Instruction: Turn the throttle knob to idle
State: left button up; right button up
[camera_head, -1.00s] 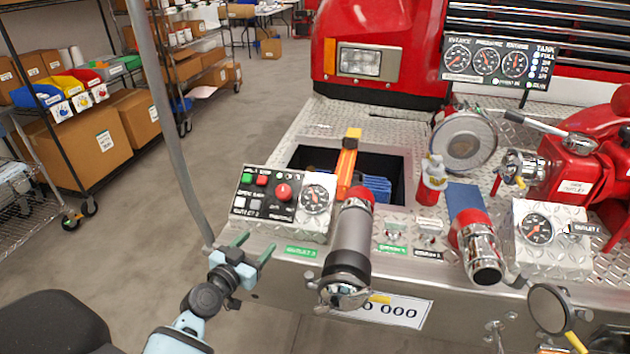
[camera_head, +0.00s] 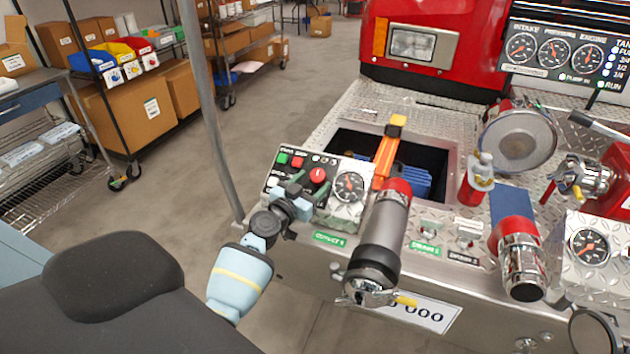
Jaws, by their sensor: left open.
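The throttle knob (camera_head: 318,175) looks to be the round red knob on the black control panel (camera_head: 275,172) at the front left of the bumper deck. I cannot read its setting. My left gripper (camera_head: 308,188) is over the lower part of the panel, with its two dark green fingers apart. The fingertips are just below the knob in the picture. I cannot tell whether they touch it. Nothing shows between the fingers. My right gripper is not in view.
A pressure gauge (camera_head: 350,187) sits just right of the knob. Green and red buttons (camera_head: 297,162) are on its left. A thick grey nozzle (camera_head: 381,240) with a red tip stands to the right. A grey pole (camera_head: 208,110) rises beside the bumper's left edge.

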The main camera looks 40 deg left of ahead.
pick_arm(q)
jog(key=shift+w, duration=0.9)
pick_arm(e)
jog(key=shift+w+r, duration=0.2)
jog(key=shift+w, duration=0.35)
pick_arm(q)
jog(key=c, duration=1)
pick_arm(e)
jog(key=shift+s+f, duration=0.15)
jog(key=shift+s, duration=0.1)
pick_arm(q)
jog(key=shift+n, duration=0.3)
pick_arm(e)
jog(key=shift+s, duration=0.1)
